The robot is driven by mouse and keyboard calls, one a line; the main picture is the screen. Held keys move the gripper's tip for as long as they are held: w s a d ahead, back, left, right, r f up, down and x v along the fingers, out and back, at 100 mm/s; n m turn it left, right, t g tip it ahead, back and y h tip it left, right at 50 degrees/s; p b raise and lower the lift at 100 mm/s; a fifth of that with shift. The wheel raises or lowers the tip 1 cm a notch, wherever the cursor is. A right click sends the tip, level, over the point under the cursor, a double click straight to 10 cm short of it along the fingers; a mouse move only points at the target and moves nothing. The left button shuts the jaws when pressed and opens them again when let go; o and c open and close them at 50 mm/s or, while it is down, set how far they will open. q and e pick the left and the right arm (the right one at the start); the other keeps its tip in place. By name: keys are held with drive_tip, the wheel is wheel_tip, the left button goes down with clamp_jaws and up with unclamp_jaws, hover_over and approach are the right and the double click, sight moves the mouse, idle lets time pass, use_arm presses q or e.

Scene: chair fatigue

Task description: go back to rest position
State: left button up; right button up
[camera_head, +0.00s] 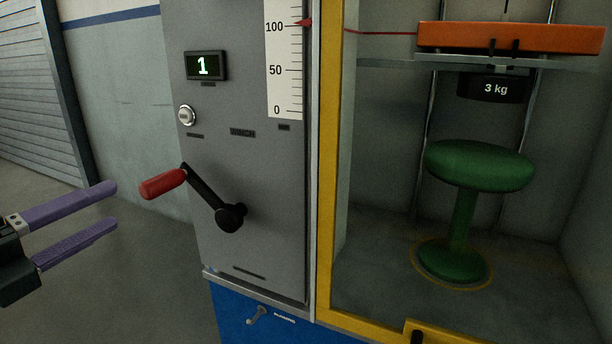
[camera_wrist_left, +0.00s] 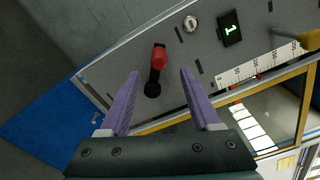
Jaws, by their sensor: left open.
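My left gripper (camera_head: 112,206) comes in from the left with its purple fingers apart and nothing between them. It is to the left of the red-handled winch crank (camera_head: 163,184) and does not touch it. In the left wrist view my left gripper (camera_wrist_left: 158,72) is open, with the crank's red knob (camera_wrist_left: 159,57) showing beyond the fingertips. The crank's black arm runs from the knob down right to its hub (camera_head: 230,217) on the grey panel (camera_head: 255,190). My right gripper is not in view.
The panel has a display (camera_head: 206,66) reading 1, a round button (camera_head: 186,116) and a scale (camera_head: 284,70) with a red pointer near 100. In the yellow-framed (camera_head: 328,150) bay, a green stool (camera_head: 478,166) stands below a 3 kg weight (camera_head: 492,88) and orange beam (camera_head: 510,38). Left floor is clear.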

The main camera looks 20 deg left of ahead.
use_arm(q)
drive_tip(key=s+d+r+n+g+y+p, duration=0.1)
drive_tip(key=d+r+n+g+y+p, duration=0.3)
drive_tip(key=r+n+p, duration=0.9)
drive_tip(key=s+d+r+n+g+h+p, duration=0.1)
drive_tip(key=s+d+r+n+g+p, duration=0.35)
drive_tip(key=s+d+p, duration=0.4)
drive_tip(key=s+d+r+n+g+h+p, duration=0.2)
drive_tip(key=s+d+r+n+g+p, duration=0.35)
drive_tip(key=p, duration=0.45)
wheel_tip(320, 180, up, 35)
drive_tip(key=s+m+p, duration=0.1)
drive_tip(key=p, duration=3.5)
drive_tip(key=shift+s+d+f, duration=0.15)
drive_tip(key=shift+s+d, duration=0.1)
drive_tip(key=shift+s, duration=0.05)
